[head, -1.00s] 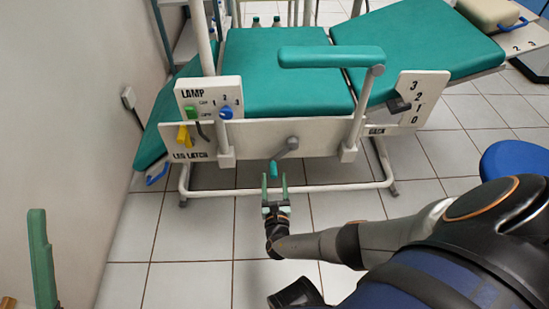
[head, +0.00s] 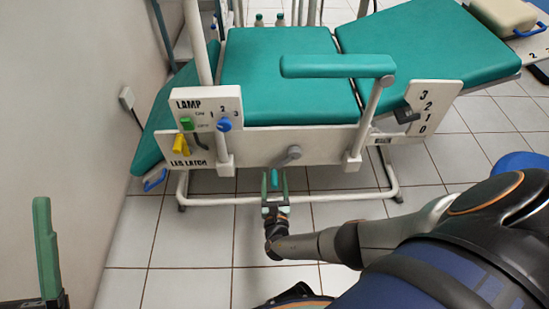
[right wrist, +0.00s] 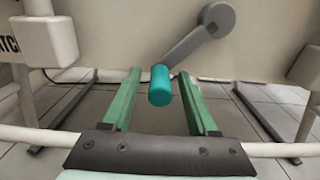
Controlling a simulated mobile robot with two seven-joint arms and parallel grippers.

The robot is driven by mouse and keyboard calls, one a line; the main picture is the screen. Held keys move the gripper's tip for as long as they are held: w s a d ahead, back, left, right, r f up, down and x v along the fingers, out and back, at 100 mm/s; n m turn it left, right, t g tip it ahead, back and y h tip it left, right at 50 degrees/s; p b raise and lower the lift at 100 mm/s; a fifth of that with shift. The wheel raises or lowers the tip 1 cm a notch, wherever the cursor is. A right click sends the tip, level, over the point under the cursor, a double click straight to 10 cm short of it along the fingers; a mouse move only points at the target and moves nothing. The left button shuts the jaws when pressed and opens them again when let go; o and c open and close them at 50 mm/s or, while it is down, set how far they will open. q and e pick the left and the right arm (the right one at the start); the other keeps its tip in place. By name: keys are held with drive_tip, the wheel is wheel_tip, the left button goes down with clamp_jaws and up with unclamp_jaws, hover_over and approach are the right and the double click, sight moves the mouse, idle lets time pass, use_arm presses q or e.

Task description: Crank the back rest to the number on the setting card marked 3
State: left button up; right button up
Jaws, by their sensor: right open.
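The crank (head: 292,153) is a grey arm on the white side rail below the seat, with a teal handle (head: 275,178) hanging low at its left end. My right gripper (head: 275,180) is open, with its green fingers on either side of the handle. In the right wrist view the handle (right wrist: 160,86) shows between the fingertips, apart from both. The back scale (head: 424,108) reads 3, 2, 1, 0 downward, with a dark pointer (head: 406,115) left of the lower numbers. One finger of my left gripper (head: 46,248) shows at the lower left. I cannot make out a setting card.
The teal back rest (head: 430,45) slopes at the upper right. A teal armrest (head: 335,66) stands above the rail. The lamp panel (head: 207,107) and yellow leg latch (head: 181,144) are left of the crank. A floor-level frame bar (head: 330,196) runs below. A blue stool (head: 520,164) is at right.

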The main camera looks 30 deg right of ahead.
drive_tip(key=shift+c, duration=0.2)
clamp_jaws()
idle(1.1)
